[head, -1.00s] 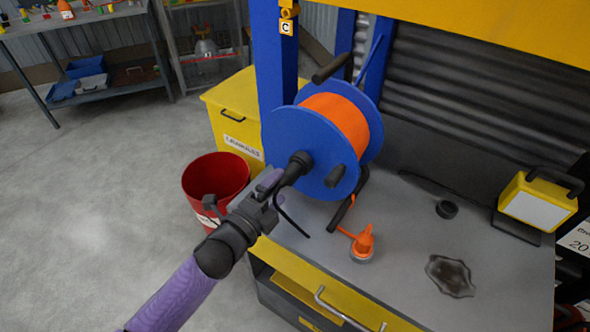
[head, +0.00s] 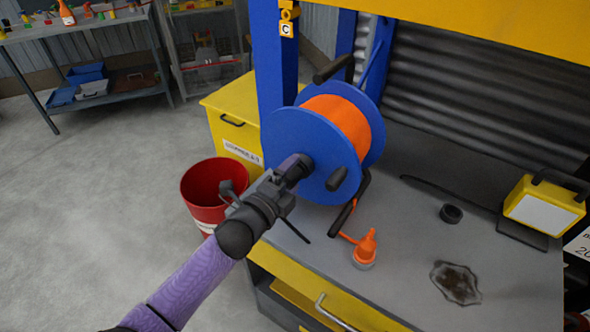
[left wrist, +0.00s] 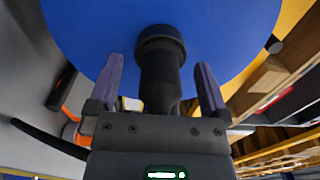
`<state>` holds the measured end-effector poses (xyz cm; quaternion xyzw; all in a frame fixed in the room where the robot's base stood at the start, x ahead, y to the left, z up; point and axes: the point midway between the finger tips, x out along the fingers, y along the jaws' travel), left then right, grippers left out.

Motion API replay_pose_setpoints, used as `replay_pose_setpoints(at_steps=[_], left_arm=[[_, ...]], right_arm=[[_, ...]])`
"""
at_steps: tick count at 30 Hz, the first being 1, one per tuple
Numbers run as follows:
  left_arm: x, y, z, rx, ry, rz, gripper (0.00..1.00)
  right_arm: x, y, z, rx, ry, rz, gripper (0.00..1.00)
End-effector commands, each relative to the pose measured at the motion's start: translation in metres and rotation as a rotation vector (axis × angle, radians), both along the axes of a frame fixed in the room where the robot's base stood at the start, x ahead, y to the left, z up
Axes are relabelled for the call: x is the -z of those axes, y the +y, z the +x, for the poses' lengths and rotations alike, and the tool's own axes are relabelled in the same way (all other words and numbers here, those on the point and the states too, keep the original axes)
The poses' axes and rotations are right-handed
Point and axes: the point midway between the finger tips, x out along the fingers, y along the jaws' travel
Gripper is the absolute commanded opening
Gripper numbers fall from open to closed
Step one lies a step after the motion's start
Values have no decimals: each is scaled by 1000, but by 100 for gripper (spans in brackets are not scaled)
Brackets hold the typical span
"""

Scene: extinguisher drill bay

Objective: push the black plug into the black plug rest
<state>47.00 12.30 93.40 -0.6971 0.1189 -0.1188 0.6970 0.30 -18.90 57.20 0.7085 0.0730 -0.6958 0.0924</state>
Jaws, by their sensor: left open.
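The black plug (left wrist: 160,82) shows in the left wrist view as a dark tapered body, its wide end at a black collar on the blue reel face. I take this collar for the black plug rest (left wrist: 158,34). The plug looks lined up with the collar; how deep it sits I cannot tell. My left gripper (head: 292,166) is at the reel's near face in the head view. In the left wrist view its two purple fingers (left wrist: 160,84) stand open on either side of the plug, with gaps. My right gripper is not in view.
The blue reel (head: 283,140) with orange hose stands on the grey bench (head: 400,270). An orange nozzle (head: 366,245), a black ring (head: 451,213) and a yellow lamp (head: 543,203) are on the bench. A red bucket (head: 203,185) stands on the floor left.

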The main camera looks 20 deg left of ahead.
Motion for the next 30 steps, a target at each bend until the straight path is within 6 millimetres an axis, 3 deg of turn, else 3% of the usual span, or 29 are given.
replay_pose_setpoints(at_steps=[24,30], left_arm=[[0,0,0,0,0,-1,100],[0,0,0,0,0,0,58]], right_arm=[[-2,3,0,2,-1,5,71],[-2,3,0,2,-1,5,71]])
